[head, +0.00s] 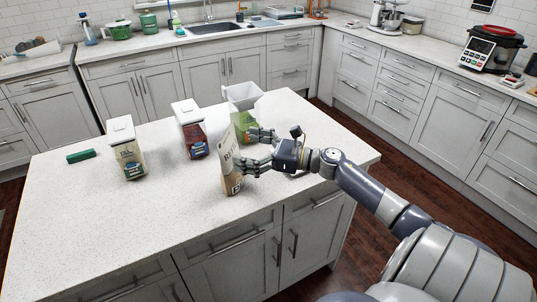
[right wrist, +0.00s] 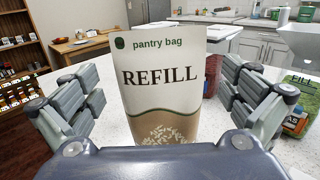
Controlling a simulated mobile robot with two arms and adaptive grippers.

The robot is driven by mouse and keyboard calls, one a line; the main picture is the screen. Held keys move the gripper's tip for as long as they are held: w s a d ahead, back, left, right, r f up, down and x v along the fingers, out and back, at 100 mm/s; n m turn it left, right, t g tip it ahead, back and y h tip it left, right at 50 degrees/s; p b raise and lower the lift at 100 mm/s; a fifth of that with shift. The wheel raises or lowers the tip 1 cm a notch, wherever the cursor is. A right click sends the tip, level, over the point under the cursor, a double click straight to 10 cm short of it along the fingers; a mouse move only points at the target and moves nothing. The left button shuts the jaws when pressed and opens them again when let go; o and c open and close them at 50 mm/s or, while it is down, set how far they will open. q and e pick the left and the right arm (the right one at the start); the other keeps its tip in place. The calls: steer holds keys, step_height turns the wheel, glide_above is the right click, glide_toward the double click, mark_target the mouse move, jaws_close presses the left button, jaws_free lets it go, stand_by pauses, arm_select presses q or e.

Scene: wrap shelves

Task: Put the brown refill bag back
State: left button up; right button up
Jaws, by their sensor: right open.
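The brown refill bag (head: 229,182) stands upright on the white island counter near its front edge. In the right wrist view the bag (right wrist: 160,75) faces me, cream above and brown below, with "pantry bag REFILL" on it. My right gripper (head: 243,151) reaches in from the right at the bag. Its fingers are open, one on each side of the bag in the right wrist view (right wrist: 160,88). I cannot tell whether any finger touches it. My left gripper is not in view.
A beige-labelled canister (head: 131,162) and a dark red one (head: 194,142) with white lids stand to the left. A green bag (head: 244,122) and a white open container (head: 242,96) stand behind the gripper. A green object (head: 81,155) lies far left. The counter's front left is clear.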

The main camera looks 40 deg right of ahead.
steer(key=b+v, duration=0.1)
steer(key=v, duration=0.6)
steer(key=shift+s+d+b, duration=0.15)
steer(key=shift+s+b, duration=0.15)
steer(key=shift+b, duration=0.1)
